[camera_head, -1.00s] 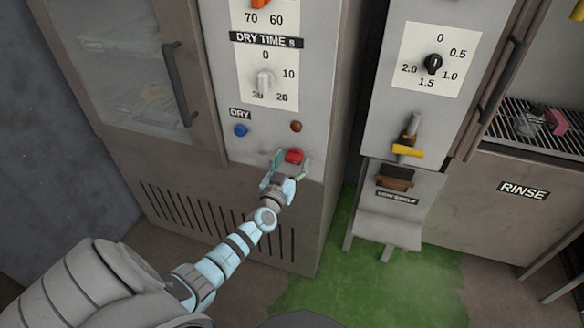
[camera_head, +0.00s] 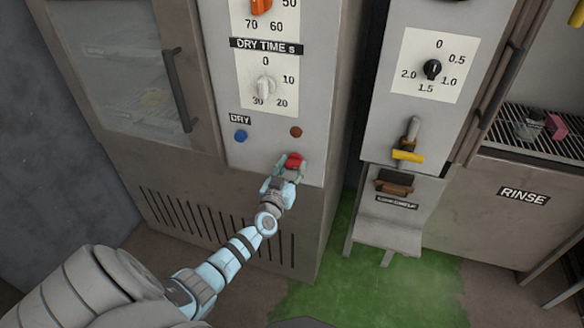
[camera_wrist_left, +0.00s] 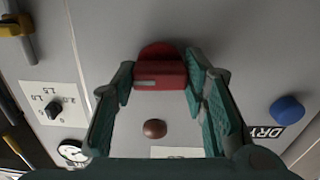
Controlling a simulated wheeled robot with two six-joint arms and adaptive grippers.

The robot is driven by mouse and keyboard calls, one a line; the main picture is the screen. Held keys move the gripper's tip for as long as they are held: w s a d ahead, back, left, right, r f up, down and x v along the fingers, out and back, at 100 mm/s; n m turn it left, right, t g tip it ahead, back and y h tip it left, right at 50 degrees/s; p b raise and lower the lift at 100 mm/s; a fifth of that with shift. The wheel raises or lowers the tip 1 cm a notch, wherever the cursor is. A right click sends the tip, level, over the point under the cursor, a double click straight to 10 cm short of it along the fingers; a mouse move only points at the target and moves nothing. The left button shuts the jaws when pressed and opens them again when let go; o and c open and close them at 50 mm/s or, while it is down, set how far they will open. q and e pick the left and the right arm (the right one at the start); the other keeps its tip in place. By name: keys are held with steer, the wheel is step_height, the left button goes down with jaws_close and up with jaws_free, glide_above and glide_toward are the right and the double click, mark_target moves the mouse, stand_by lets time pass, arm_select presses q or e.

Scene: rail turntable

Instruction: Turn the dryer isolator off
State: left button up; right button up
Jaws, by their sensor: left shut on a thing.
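The dryer isolator is a red rotary knob (camera_head: 294,159) low on the grey dryer panel (camera_head: 258,158), below a brown-red lamp. My left gripper (camera_head: 288,168) reaches up to it from below, shut on the knob's grip bar. In the left wrist view the red knob (camera_wrist_left: 160,74) sits between the fingertips (camera_wrist_left: 160,82), with a finger on each side. A pale mark shows on the left part of its grip bar. The gripper hides part of the knob in the head view. My right gripper is not in view.
A blue DRY button (camera_head: 241,136) and the brown-red lamp (camera_head: 296,132) sit just above the knob. The DRY TIME dial (camera_head: 264,88) is higher up.

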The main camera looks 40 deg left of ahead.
arm_select(q)
steer(key=n, duration=0.3)
steer(key=shift+n, duration=0.3)
steer(key=n, duration=0.4)
steer(key=shift+n, duration=0.3)
steer(key=n, duration=0.4)
steer(key=shift+f+n, duration=0.1)
steer(key=shift+n, duration=2.3)
steer(key=o, duration=1.2)
steer(key=shift+c, duration=0.2)
